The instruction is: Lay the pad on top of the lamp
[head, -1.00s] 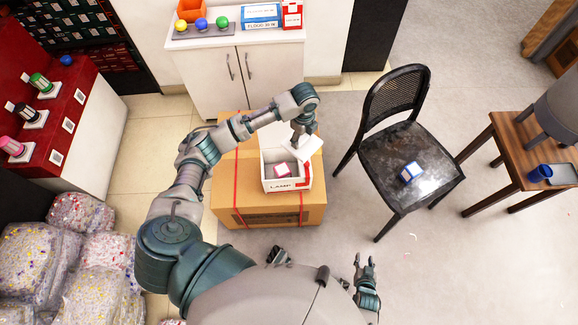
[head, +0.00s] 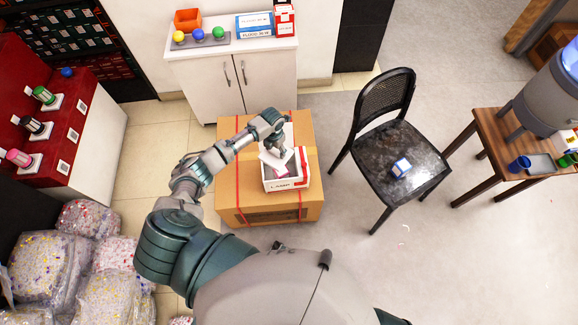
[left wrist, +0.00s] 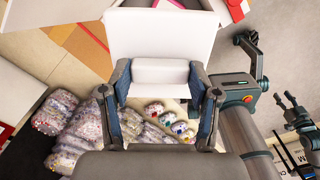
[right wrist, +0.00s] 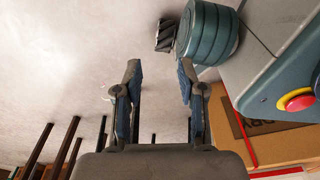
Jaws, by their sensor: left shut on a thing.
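The white pad (head: 272,162) is held by my left gripper (head: 281,149) over the open white carton (head: 299,181), which stands on a large cardboard box. In the left wrist view, the pad (left wrist: 160,35) is a flat white sheet with a white block between the fingers. The lamp (head: 279,170) looks like a pink and white piece inside the carton, partly hidden by the pad. I cannot tell whether the pad touches it. My right gripper (right wrist: 160,90) is open and empty in the right wrist view, above the floor.
The cardboard box (head: 237,170) has red straps. A black chair (head: 385,145) with a small blue and white box (head: 400,167) stands to its right. A white cabinet (head: 215,85) is behind. Plastic-wrapped bales (head: 45,265) lie at left. Grey floor between box and chair is clear.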

